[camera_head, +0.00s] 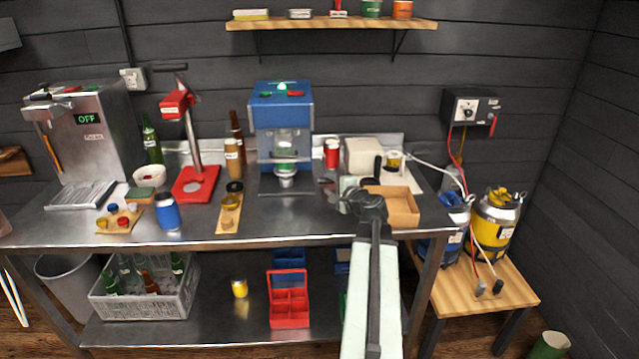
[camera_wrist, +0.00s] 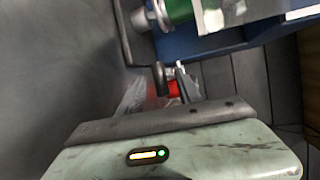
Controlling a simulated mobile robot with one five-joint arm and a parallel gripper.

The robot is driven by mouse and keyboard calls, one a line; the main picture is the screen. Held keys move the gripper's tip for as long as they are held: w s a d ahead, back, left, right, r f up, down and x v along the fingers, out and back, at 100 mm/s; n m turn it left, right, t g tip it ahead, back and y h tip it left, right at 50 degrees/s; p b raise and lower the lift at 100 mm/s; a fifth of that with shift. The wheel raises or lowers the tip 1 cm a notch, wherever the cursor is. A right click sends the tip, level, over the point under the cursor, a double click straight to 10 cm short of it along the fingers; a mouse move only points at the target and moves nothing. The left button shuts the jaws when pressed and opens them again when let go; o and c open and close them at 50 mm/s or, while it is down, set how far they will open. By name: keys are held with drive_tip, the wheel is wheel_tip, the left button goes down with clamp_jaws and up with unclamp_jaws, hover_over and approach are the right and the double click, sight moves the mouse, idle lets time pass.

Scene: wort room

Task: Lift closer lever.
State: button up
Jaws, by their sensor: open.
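The closer (camera_head: 191,145) is a bench stand with a red base plate, a grey upright column and a red head, at the left middle of the bench in the head view. Its lever (camera_head: 168,67) appears as a dark bar standing out to the left at the column's top. My gripper (camera_head: 352,196) is open, over the right part of the bench beside the cardboard box, well to the right of the closer. In the wrist view, the gripper's fingers (camera_wrist: 172,80) show with a blurred red thing beyond them. I cannot make out the lever there.
A blue machine (camera_head: 281,112) stands between the closer and my gripper; its blue side also fills the top right of the wrist view (camera_wrist: 220,40). A blue jar (camera_head: 167,211), bottles and a wooden board (camera_head: 229,213) stand near the closer. A shelf (camera_head: 330,23) hangs above.

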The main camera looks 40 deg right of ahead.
sight(324, 169)
drive_tip(key=b+x, duration=0.1)
drive_tip(key=x, duration=0.6)
drive_tip(key=shift+a, duration=0.1)
clamp_jaws()
drive_tip(key=shift+s, duration=0.1)
idle(0.9)
